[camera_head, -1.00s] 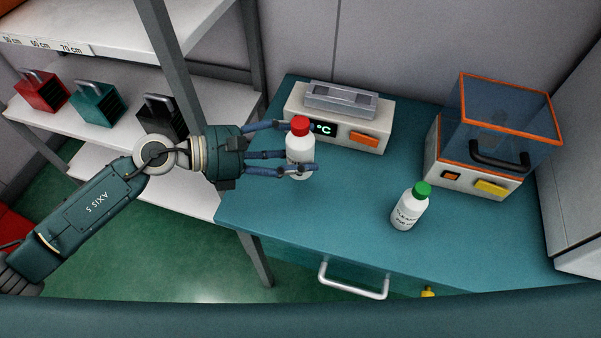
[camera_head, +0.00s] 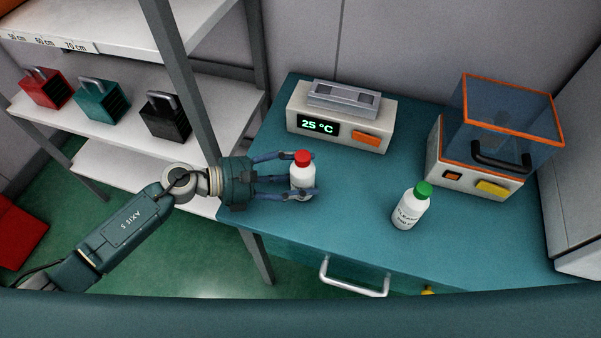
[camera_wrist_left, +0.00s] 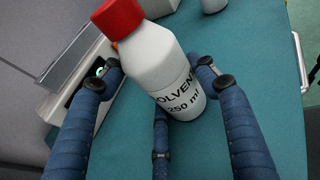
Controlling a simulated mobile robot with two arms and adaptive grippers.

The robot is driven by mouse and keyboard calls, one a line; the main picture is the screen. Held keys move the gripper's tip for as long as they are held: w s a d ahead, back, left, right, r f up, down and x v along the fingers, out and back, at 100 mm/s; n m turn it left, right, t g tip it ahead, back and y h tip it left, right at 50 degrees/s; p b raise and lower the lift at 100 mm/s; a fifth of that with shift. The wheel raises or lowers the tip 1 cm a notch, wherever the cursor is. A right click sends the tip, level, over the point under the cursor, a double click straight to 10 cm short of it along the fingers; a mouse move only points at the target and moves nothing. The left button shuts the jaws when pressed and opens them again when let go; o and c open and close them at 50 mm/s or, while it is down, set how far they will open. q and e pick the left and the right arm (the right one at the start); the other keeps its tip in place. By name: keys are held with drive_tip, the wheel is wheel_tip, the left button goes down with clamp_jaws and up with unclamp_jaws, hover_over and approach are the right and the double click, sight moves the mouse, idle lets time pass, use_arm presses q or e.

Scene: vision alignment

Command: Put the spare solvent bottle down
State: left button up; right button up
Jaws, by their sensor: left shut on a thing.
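The solvent bottle (camera_head: 302,178), white with a red cap, is between the fingers of my left gripper (camera_head: 300,180), near the left end of the teal bench. My left gripper is shut on it. The bottle looks upright in the head view; I cannot tell if its base touches the bench. In the left wrist view the bottle (camera_wrist_left: 165,62) shows a label reading "SOLVEN…" and "250 ml", with blue fingers on either side. My right gripper is not in view.
A white bottle with a green cap (camera_head: 410,208) stands to the right on the bench (camera_head: 345,220). A heater block reading 25 °C (camera_head: 340,125) is behind. A clear-lidded machine (camera_head: 480,165) stands at the right. Shelves with several coloured boxes (camera_head: 97,100) are at the left.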

use_arm(q)
drive_tip(key=shift+f, duration=0.15)
drive_tip(key=o, duration=1.1)
drive_tip(key=shift+r, duration=0.2)
drive_tip(key=b+v, duration=0.4)
drive_tip(key=v, duration=0.7)
drive_tip(key=shift+a+f, duration=0.1)
drive_tip(key=shift+f, duration=0.05)
drive_tip(key=shift+s+a+r, duration=0.15)
drive_tip(key=shift+a+r, duration=0.15)
drive_tip(key=shift+a, duration=0.05)
